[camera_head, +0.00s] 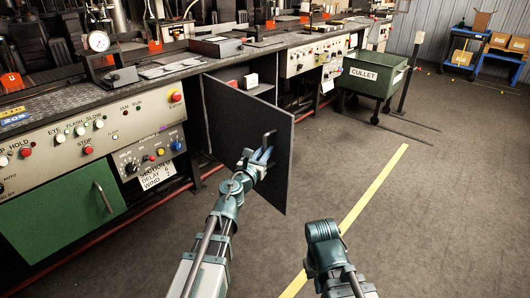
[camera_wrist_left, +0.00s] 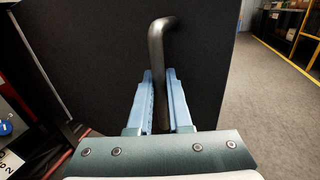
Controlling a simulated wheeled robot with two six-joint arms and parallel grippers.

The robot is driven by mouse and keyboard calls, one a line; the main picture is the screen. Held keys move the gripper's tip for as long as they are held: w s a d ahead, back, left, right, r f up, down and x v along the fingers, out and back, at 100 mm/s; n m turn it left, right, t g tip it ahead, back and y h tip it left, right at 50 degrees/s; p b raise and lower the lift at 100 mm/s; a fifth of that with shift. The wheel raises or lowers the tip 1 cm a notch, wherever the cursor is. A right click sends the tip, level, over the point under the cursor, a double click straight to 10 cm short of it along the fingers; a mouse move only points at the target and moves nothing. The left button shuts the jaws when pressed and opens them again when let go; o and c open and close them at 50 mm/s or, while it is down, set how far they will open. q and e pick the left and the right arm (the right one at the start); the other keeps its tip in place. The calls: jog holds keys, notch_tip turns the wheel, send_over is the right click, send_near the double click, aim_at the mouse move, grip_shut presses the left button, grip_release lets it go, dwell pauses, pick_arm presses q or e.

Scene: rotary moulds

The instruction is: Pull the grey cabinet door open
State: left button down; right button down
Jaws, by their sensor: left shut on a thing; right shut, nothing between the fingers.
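The grey cabinet door (camera_head: 240,135) stands swung out from the bench front, with the cabinet interior showing behind its upper edge. Its bent metal handle (camera_head: 268,138) is on the face toward me. My left gripper (camera_head: 261,157) is shut on the handle. In the left wrist view, the handle (camera_wrist_left: 156,45) runs down between the two blue fingers (camera_wrist_left: 160,100), with the dark door face behind it. My right gripper (camera_head: 322,230) is low in the head view, apart from the door, shut and empty. Its fingertips are hard to make out.
A green cabinet door (camera_head: 65,210) with a handle is at the left. A green cullet cart (camera_head: 375,75) stands beyond the open door. Floor with a yellow line (camera_head: 370,195) is clear at the right. Small boxes (camera_head: 249,81) sit inside the cabinet.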

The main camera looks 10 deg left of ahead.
dwell(0.3)
pick_arm(q)
jog(key=c, duration=0.8)
grip_release()
jog(key=shift+c, duration=0.2)
jog(key=shift+s, duration=0.15)
